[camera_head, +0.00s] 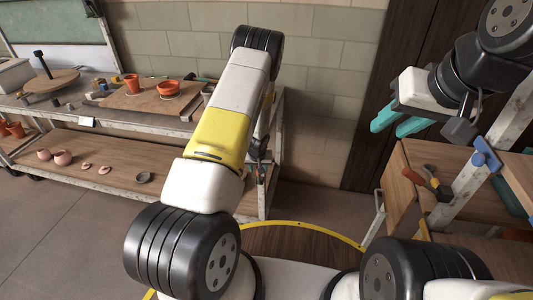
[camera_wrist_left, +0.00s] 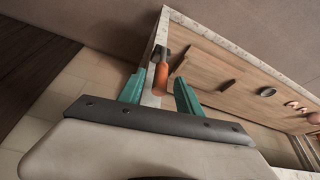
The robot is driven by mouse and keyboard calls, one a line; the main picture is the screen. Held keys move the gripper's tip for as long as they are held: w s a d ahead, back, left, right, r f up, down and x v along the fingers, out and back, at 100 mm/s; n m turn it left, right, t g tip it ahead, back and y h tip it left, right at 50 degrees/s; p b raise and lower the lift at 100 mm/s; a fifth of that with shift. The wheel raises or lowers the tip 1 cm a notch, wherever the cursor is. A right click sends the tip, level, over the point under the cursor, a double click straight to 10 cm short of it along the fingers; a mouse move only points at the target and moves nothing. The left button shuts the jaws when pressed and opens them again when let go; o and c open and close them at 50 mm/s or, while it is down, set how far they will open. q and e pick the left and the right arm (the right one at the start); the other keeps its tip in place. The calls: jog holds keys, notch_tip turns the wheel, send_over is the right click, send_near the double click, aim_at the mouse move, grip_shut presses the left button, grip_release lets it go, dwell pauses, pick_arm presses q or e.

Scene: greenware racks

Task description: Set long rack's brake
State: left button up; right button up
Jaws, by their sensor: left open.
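The long rack (camera_head: 150,122) stands at the left in the head view, a pale metal frame with wooden shelves. In the left wrist view its lower wooden shelf (camera_wrist_left: 220,70) and end frame show. An orange handle with a dark fitting (camera_wrist_left: 161,78) sits at that end, probably the brake lever. My left gripper (camera_wrist_left: 160,92) is open. The handle shows between its teal fingers; I cannot tell whether they touch it. In the head view my left arm hides this gripper. My right gripper (camera_head: 402,122) is open and empty, high at the right.
The rack's top holds terracotta pots (camera_head: 168,88) on a board and a round wooden wheel (camera_head: 52,81). Small bowls (camera_head: 62,157) lie on the lower shelf. A second wooden rack (camera_head: 410,165) with a red-handled part (camera_head: 432,180) stands right. Floor (camera_head: 60,225) at left is clear.

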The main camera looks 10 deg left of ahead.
pick_arm(q)
jog(key=shift+x, duration=1.1)
jog(key=shift+c, duration=0.3)
grip_shut()
dwell(0.4)
